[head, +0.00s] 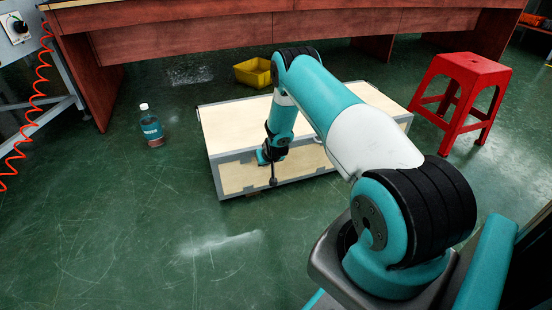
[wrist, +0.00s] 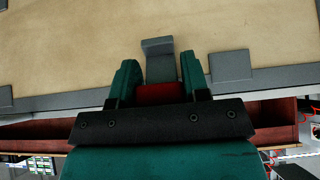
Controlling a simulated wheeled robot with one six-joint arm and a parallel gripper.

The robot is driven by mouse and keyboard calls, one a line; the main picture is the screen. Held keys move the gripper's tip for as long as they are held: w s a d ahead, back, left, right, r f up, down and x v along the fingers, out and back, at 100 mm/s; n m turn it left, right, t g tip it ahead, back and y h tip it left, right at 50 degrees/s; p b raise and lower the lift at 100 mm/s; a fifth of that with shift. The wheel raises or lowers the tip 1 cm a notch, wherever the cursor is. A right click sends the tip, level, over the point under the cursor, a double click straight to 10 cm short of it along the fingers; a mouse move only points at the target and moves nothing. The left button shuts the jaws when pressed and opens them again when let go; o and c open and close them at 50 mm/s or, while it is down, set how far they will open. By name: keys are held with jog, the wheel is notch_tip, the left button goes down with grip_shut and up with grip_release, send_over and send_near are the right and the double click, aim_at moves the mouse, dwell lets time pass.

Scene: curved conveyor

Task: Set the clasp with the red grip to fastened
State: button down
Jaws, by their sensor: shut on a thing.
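The clasp (wrist: 158,62) is a grey strip with a bent end, lying against the wooden panel in the wrist view. Its red grip (wrist: 160,93) sits between the two teal fingers of my gripper (wrist: 158,78), which is shut on it. The clasp belongs to a pale wooden case (head: 240,122) with grey metal edges on the floor in the head view. There my gripper (head: 270,157) is at the case's near side. In the head view my arm hides part of the case, and the red grip cannot be made out. I cannot tell whether the clasp is fastened.
A grey plate (wrist: 230,66) sits right of the clasp. A bottle (head: 151,127) stands on the floor left of the case. A yellow bin (head: 252,73) is behind it and a red stool (head: 468,72) to the right. The floor in front is clear.

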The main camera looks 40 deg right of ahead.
jog(key=shift+w+r, duration=0.2)
jog(key=c, duration=0.6)
grip_release()
jog(key=shift+s, duration=0.1)
jog(key=p+v, duration=0.8)
jog(key=v, duration=0.9)
jog(key=shift+r, duration=0.15)
jog(key=shift+s, duration=0.1)
jog(key=shift+c, duration=0.5)
